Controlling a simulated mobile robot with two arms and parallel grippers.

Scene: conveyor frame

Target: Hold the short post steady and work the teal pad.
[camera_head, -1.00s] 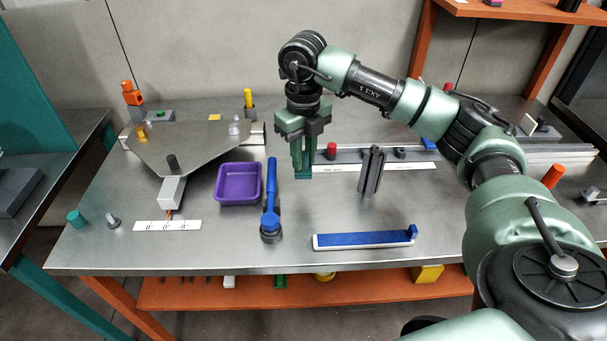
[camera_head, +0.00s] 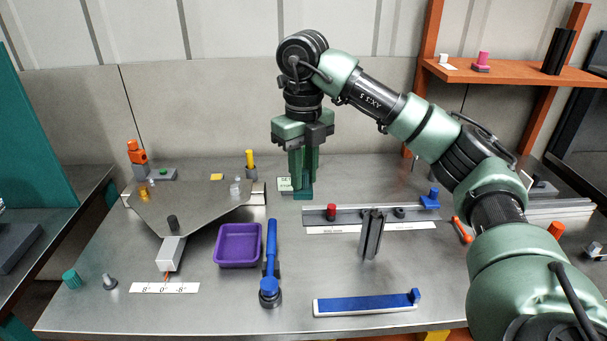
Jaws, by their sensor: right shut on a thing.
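My right gripper (camera_head: 303,181) points straight down over the back middle of the table, behind the rail. It is shut on a small dark teal piece (camera_head: 303,194) at its fingertips, which appears to be the teal pad. The fingers hide most of it, and I cannot tell whether it touches the table. A short dark grey upright post (camera_head: 372,236) stands in front of the rail, to the right and nearer than the gripper, apart from it. I cannot tell if this is the short post of the task. My left gripper is out of view.
A small white-and-green plate (camera_head: 284,184) lies beside the gripper. A grey rail (camera_head: 350,217) carries a red knob (camera_head: 331,212). A purple bin (camera_head: 238,263), blue-handled lever (camera_head: 270,255) and blue strip (camera_head: 365,302) lie nearer. The metal plate (camera_head: 192,207) is left.

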